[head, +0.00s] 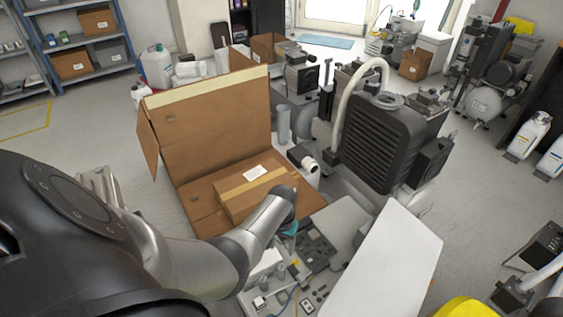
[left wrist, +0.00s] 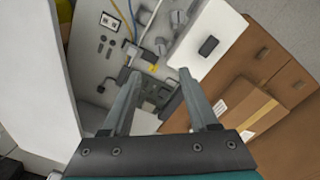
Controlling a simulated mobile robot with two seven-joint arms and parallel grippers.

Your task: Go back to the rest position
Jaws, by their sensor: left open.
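My left arm comes in from the left in the head view and reaches over a pale machine panel. My left gripper (head: 290,228) is mostly hidden there behind the wrist, with only a bit of teal showing. In the left wrist view the left gripper (left wrist: 160,74) is open, its two fingers apart with nothing held between them. Beyond the fingers are the panel (left wrist: 100,65) and a dark grey part on it. My right gripper is not in view.
A taped box (head: 236,197) lies in an open cardboard carton (head: 215,125) beside my left forearm. A black-finned compressor (head: 380,145) and a white board (head: 385,265) stand to the right. Shelving (head: 85,45) is at back left. Open floor (head: 70,130) lies at left.

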